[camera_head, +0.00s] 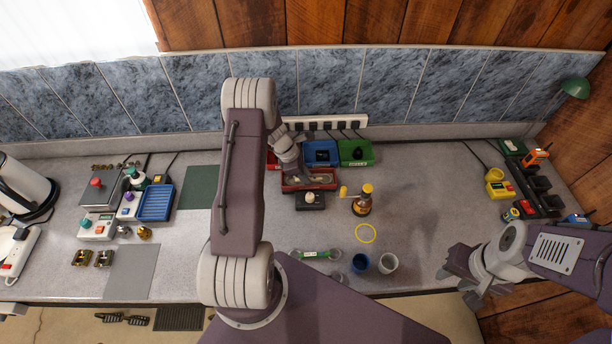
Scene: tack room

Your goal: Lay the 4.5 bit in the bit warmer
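A red tray (296,188) at the back middle holds grey metal pieces (320,178) that look like bits; no size marking is readable. A blue tray (320,148) and a green tray (357,148) stand behind it, with dark contents. I cannot tell for certain which thing is the bit warmer; a blue ribbed tray-like unit (156,203) stands at the left. My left gripper (290,168) is over the left part of the red tray, its fingertips partly hidden, so its opening is unclear. My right gripper (459,279) is open and empty near the counter's front right edge.
A black-based device (310,200) is before the red tray. The counter right of the bottle (430,190) is clear.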

